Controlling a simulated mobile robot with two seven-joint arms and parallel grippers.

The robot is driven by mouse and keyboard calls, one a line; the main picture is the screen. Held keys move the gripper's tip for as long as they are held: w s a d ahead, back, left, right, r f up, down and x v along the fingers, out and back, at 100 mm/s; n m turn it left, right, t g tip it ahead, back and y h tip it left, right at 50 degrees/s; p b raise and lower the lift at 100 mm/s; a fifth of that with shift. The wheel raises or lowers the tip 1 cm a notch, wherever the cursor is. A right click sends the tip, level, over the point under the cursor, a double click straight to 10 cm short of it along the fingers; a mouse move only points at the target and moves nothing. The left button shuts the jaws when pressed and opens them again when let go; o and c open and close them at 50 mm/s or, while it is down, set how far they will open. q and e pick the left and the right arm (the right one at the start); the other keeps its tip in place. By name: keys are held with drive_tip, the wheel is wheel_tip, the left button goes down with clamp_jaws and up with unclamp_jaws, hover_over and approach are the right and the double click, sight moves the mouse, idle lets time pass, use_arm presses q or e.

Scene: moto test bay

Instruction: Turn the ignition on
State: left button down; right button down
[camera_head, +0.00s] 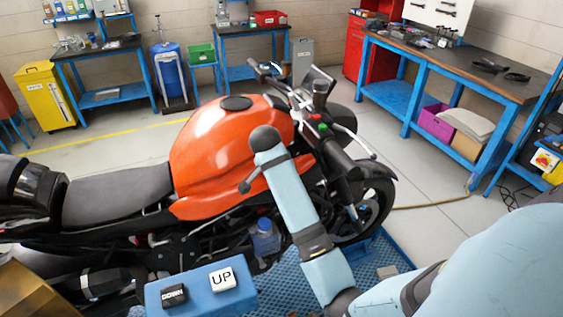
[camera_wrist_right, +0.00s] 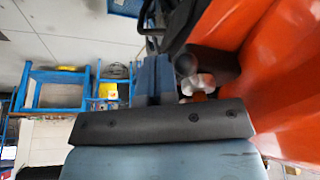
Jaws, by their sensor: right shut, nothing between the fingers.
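The motorcycle (camera_head: 215,150) with its orange tank stands in the middle of the head view. Its handlebar (camera_head: 325,135) carries a red and a green button. I cannot clearly make out the ignition in either view. My right arm reaches up from the bottom right to beside the tank; its gripper is hidden in the head view. In the right wrist view my right gripper (camera_wrist_right: 154,66) is shut and empty, next to the orange tank (camera_wrist_right: 270,70). A dark cylinder with a pale tip (camera_wrist_right: 198,84) sits just right of the fingers; I cannot tell what it is. My left gripper is not in view.
A blue control box (camera_head: 200,294) with UP and DOWN buttons is at the bottom. Workbenches (camera_head: 450,62) line the back and right. The floor between bike and right bench is mostly clear.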

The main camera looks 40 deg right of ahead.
drive_tip(key=shift+w+a, duration=0.55)
drive_tip(key=shift+w, duration=0.05)
idle(0.4)
drive_tip(key=shift+w+a+r, duration=0.1)
drive_tip(key=shift+w+a, duration=0.1)
drive_tip(key=shift+w, duration=0.05)
idle(0.3)
drive_tip(key=shift+r, duration=0.2)
wheel_tip(320, 180, up, 8)
drive_tip(key=shift+s+d+r, duration=0.25)
drive_tip(key=shift+s, duration=0.05)
idle(0.7)
idle(0.5)
